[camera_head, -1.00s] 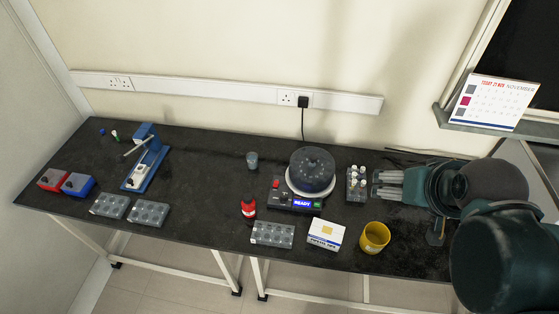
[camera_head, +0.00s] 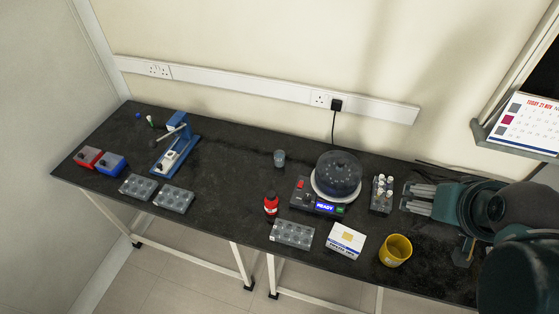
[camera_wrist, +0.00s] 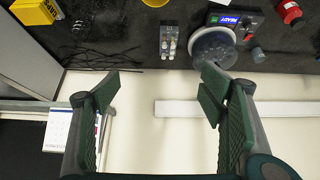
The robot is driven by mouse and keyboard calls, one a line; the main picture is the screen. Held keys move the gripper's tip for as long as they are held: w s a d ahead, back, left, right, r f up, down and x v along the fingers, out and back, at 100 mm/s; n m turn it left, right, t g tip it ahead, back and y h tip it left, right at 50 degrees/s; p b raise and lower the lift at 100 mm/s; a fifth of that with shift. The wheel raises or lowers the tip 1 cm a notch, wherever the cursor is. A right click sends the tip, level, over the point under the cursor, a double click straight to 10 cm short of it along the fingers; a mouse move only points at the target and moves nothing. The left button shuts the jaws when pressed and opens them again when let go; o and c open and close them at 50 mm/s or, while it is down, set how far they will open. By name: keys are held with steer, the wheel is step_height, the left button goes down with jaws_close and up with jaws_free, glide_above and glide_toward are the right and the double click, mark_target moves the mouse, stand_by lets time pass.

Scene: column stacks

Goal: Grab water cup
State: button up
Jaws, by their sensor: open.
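A small clear grey-blue cup (camera_head: 279,158) stands upright on the black bench, left of the round centrifuge, in the head view. It also shows in the wrist view (camera_wrist: 258,55) beside the centrifuge. My gripper (camera_head: 408,198) is at the right end of the bench, right of the vial rack and well apart from the clear cup. In the wrist view my gripper (camera_wrist: 160,92) has its fingers wide apart with nothing between them.
The centrifuge (camera_head: 338,174) and vial rack (camera_head: 381,194) stand between my gripper and the clear cup. A red bottle (camera_head: 270,204), grey well block (camera_head: 292,234) and white box (camera_head: 346,240) lie in front.

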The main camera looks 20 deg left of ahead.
steer(key=c, duration=0.7)
steer(key=w+a+r+n+g, duration=0.2)
steer(key=w+a+n, duration=0.2)
steer(key=w+a, duration=0.65)
steer(key=n+g, duration=0.5)
steer(key=n, duration=0.4)
glide_above(279, 159)
steer(key=w, duration=0.3)
steer(key=f, duration=2.7)
steer(key=shift+s+f, duration=0.1)
steer(key=shift+s, duration=0.1)
